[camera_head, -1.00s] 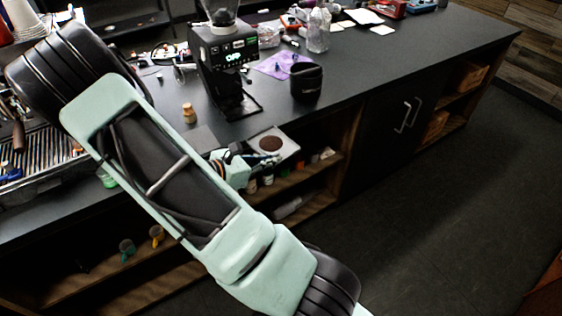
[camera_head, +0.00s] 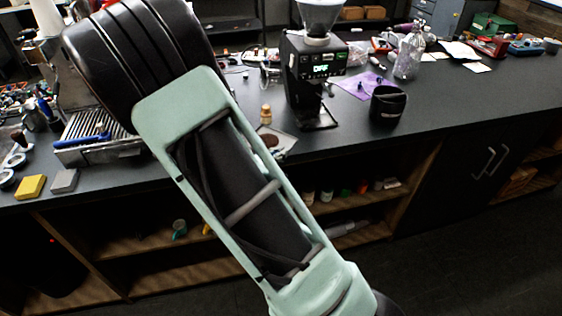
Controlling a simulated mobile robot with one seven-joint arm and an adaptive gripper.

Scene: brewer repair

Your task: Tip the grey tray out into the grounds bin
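The grey tray (camera_head: 285,143) shows only in part at the counter's front edge, left of and below the grinder's base. Dark brown grounds (camera_head: 271,140) lie in it. My arm link covers the rest of the tray. My gripper is hidden behind that link, so its hold on the tray does not show. A black round open-topped container, which looks like the grounds bin (camera_head: 388,105), stands upright on the counter to the right of the grinder. The tray is apart from it, to its left.
A black grinder (camera_head: 312,75) stands between tray and bin. A small wooden-topped bottle (camera_head: 266,114) stands behind the tray. A purple cloth (camera_head: 363,86) and clear bottle (camera_head: 408,55) are beyond the bin. The counter (camera_head: 480,105) is clear right of the bin.

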